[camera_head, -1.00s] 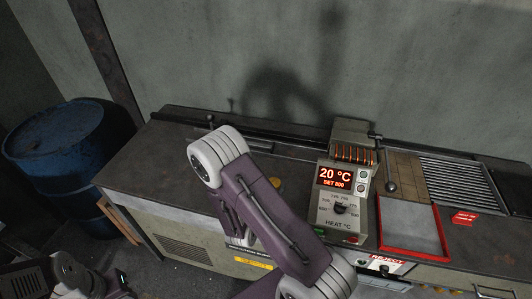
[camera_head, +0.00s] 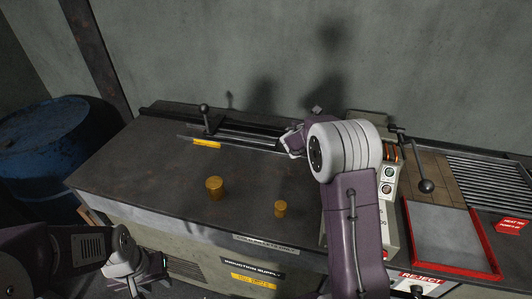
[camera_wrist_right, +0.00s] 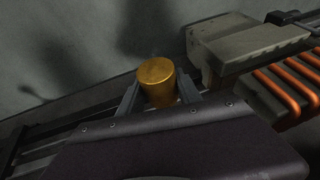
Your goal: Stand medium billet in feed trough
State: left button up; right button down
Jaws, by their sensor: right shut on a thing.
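My right gripper (camera_wrist_right: 158,98) is shut on a gold cylindrical billet (camera_wrist_right: 157,73), whose round top shows between the two fingers in the right wrist view. It stands roughly upright there. In the head view the right arm reaches to the back of the bench, and its elbow hides the held billet. The feed trough (camera_head: 243,138) is the dark rail along the back of the bench. In the wrist view the billet overlaps this rail; I cannot tell whether it touches it. My left gripper (camera_head: 142,277) is low at the left, off the bench front, its jaws unclear.
A larger billet (camera_head: 214,188) and a smaller one (camera_head: 280,209) stand on the bench. A ball-knobbed lever (camera_head: 205,115) rises by the trough. The heater box (camera_head: 390,205) is partly behind my right arm. A red-rimmed reject tray (camera_head: 452,238) lies at right.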

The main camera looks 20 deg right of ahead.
jog(key=shift+s+d+f, duration=0.15)
jog(key=shift+s+d, duration=0.05)
jog(key=shift+d, duration=0.25)
notch_tip(320, 180, down, 6)
jog(key=shift+w+f+b, duration=0.1)
jog(key=shift+f+b, duration=0.15)
jog(key=shift+b, duration=0.55)
notch_tip(320, 180, down, 3)
jog(key=shift+r+b, duration=0.1)
jog(key=shift+b, duration=0.2)
jog(key=shift+f, duration=0.45)
jog(key=c, duration=0.8)
grip_release()
jog(key=shift+f, duration=0.1)
